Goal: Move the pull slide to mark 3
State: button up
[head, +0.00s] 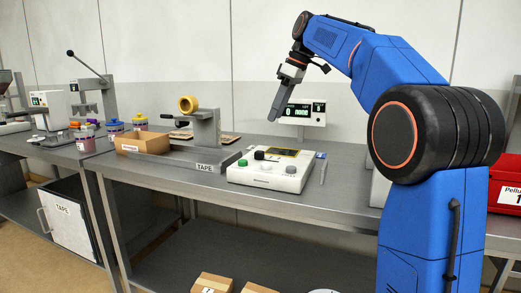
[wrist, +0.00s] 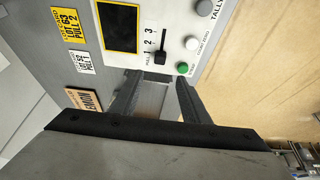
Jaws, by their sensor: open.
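The pull slide shows in the wrist view as a small black knob (wrist: 160,57) beside the marks 1, 2 and 3. I cannot tell for sure which mark it stands at. It sits on a light control box (head: 265,178), which lies on the bench in the head view. My gripper (head: 274,118) hangs above and behind this box in the head view. In the wrist view my gripper (wrist: 158,78) is open and empty, its two fingers apart, with the knob just beyond the fingertips. No contact with the knob is visible.
A dark screen (wrist: 120,28) and a green button (wrist: 182,68) lie near the slide. Yellow and white cards (wrist: 68,24) lie on the panel's left. A digital readout (head: 303,113) stands behind. A tape dispenser (head: 205,130) and an open carton (head: 143,141) stand left.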

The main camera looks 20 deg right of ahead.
aim_at(260, 151)
jog(key=x, duration=1.4)
jog(key=shift+f, duration=0.25)
